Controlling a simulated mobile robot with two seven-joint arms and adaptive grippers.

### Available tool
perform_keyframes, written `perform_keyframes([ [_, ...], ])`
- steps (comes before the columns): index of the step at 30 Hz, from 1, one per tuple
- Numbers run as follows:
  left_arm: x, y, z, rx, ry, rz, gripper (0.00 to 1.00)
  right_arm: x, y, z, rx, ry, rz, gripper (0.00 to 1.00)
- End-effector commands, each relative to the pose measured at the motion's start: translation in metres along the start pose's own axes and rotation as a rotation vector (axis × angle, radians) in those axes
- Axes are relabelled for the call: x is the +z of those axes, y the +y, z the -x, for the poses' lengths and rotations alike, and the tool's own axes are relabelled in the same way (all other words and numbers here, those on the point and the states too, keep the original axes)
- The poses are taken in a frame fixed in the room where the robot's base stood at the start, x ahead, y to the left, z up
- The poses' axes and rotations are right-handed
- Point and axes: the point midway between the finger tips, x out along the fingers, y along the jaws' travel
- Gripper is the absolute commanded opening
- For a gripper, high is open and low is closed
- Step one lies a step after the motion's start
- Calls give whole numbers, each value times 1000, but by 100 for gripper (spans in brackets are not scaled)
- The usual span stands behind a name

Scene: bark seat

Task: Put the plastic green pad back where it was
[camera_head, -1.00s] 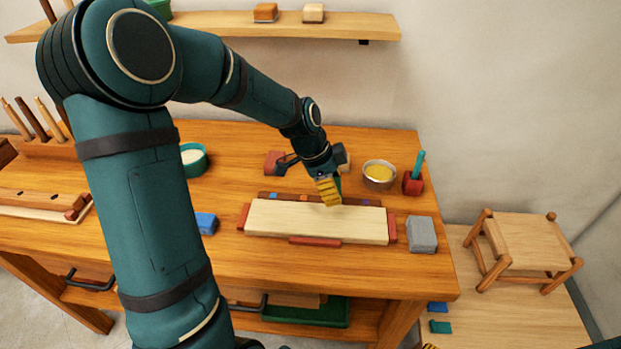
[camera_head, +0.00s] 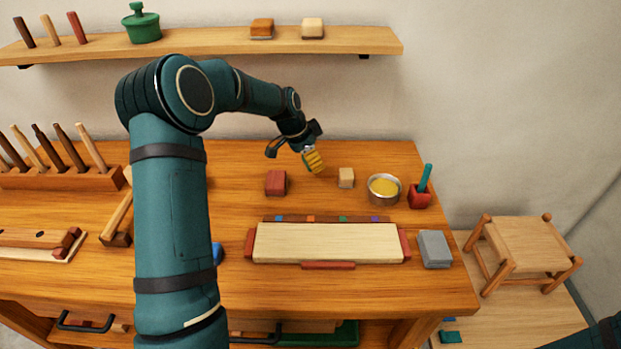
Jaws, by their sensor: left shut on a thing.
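My left gripper (camera_head: 312,160), with yellow fingertips, is above the back of the workbench, behind a small pale wooden block (camera_head: 346,178). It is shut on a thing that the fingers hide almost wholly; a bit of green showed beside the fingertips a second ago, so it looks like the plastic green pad. A pale board (camera_head: 330,243) lies between red stops on the bench, with a dark strip (camera_head: 325,218) bearing small blue, orange, green and purple marks along its back edge. My right gripper is out of view.
A red block (camera_head: 276,183), a metal bowl of yellow stuff (camera_head: 383,188), a red holder with a teal handle (camera_head: 420,194) and a grey block (camera_head: 434,249) stand on the bench. A shelf (camera_head: 215,43) runs above the back. A stool (camera_head: 520,245) stands right.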

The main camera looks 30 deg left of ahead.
Motion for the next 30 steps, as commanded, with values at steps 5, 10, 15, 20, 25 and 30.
perform_keyframes([
  [5, 7, 1, -18, 1, 0, 0, 34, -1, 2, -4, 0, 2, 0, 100],
  [10, 16, 1, -39, 2, -1, 1, 34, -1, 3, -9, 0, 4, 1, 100],
  [15, 25, 0, -59, 0, 0, -1, 34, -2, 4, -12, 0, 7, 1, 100],
  [20, 24, 0, -59, -1, 1, -1, 34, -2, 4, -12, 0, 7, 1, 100],
  [25, 25, 0, -61, -1, 1, -1, 34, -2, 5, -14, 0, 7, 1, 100],
  [30, 26, 1, -63, 0, 1, -1, 96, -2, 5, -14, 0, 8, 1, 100],
])
